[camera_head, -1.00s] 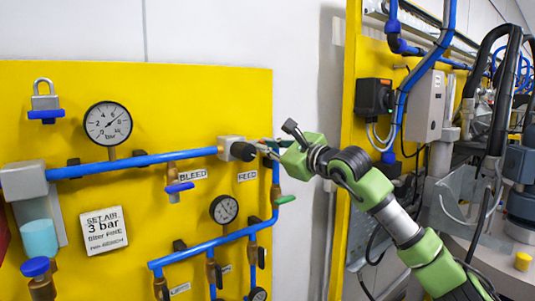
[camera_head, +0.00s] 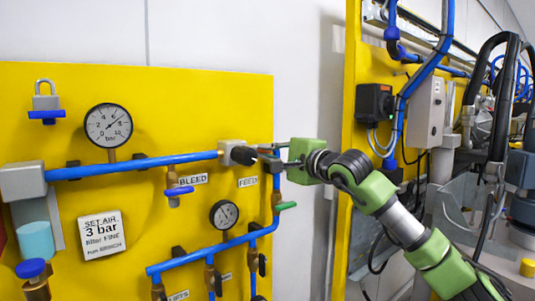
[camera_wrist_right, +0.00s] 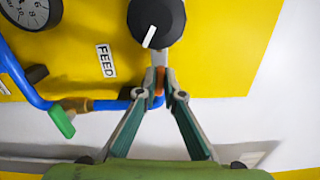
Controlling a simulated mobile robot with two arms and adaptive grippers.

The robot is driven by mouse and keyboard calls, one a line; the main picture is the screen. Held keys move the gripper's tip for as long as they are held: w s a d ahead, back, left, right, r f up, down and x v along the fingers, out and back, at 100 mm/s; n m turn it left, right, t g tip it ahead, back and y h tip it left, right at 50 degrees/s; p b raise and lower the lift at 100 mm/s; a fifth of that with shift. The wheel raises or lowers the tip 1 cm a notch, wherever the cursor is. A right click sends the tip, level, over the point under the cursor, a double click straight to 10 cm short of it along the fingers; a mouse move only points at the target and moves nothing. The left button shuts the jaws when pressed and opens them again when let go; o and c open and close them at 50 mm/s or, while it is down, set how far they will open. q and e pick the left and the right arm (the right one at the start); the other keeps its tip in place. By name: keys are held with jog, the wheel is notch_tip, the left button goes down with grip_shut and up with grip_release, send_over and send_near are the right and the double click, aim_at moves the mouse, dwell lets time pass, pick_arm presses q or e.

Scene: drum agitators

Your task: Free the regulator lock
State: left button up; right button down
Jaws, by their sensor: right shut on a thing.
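The regulator (camera_head: 232,147) sits at the right end of the upper blue pipe, with a black knob (camera_head: 243,155) facing out. In the right wrist view the knob (camera_wrist_right: 156,18) has a white pointer line. My left gripper is out of view.
A pressure gauge (camera_head: 108,125), a FEED label (camera_head: 248,181), a green-handled valve (camera_head: 285,206) and a blue-handled bleed valve (camera_head: 179,191) are close by on the yellow panel (camera_head: 150,90). A grey padlock-like item (camera_head: 46,101) is at upper left.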

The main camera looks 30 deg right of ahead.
jog(key=shift+n, duration=0.5)
jog(key=shift+f, duration=0.1)
jog(key=c, duration=2.2)
grip_release()
jog(key=shift+o, duration=0.2)
jog(key=s, duration=1.2)
jog(key=shift+d, duration=0.4)
